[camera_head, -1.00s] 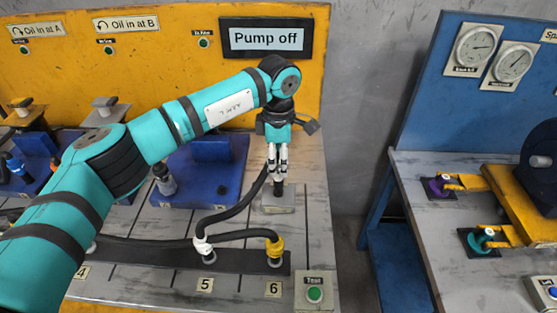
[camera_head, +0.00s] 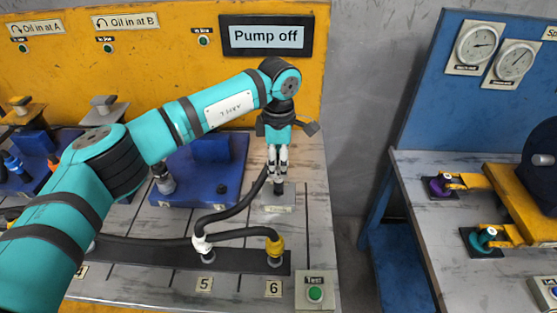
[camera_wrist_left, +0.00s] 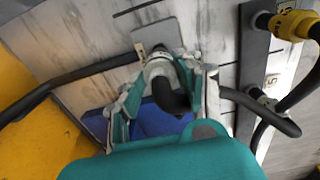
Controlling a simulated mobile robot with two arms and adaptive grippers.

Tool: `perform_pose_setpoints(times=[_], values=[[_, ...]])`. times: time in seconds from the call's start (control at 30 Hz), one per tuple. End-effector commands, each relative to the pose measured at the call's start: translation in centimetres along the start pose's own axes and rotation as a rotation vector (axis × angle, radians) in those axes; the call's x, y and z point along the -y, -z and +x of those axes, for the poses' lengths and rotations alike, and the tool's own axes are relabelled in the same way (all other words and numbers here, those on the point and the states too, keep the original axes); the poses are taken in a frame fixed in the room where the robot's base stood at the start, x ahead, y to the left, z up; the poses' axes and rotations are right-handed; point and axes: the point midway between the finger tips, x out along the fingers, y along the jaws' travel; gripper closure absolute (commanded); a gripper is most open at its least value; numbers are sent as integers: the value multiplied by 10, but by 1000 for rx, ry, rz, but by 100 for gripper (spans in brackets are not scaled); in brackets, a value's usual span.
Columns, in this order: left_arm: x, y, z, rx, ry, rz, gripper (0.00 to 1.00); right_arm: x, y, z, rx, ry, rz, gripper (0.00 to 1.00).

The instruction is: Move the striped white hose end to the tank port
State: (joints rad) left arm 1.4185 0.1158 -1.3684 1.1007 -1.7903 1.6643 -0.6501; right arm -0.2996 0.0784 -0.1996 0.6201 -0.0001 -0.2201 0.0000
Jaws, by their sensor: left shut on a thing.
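My left gripper (camera_head: 278,168) points straight down at the back right of the grey bench, its fingers closed around a hose end. In the left wrist view the held hose end (camera_wrist_left: 158,68) looks whitish, with a black hose curving out of it; stripes cannot be made out. Below the fingers is a small grey block with a label (camera_head: 280,209), which looks like the tank port; the label is too small to read. The hose end is directly over or on this block; the fingers hide whether it is seated. My right gripper is not in view.
Another white hose end (camera_head: 202,246) stands at position 5 and a yellow one (camera_head: 275,248) at position 6 on the dark strip (camera_head: 236,262). A blue unit (camera_head: 205,175) stands left of the gripper. A Test button (camera_head: 315,293) is front right.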

Motion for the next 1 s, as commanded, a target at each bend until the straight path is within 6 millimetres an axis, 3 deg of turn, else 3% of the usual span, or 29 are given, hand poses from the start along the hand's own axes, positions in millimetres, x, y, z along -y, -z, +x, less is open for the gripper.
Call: perform_pose_setpoints(times=[0.13, 0.17, 0.37, 1.0], values=[[0, 0, 8, 0, 0, 0, 100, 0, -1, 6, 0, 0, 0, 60], [0, 0, 6, 1, 0, 0, 62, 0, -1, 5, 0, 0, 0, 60], [0, 0, 5, 0, 0, 0, 37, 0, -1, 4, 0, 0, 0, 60], [0, 0, -2, 0, -1, 0, 37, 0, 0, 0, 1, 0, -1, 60]])
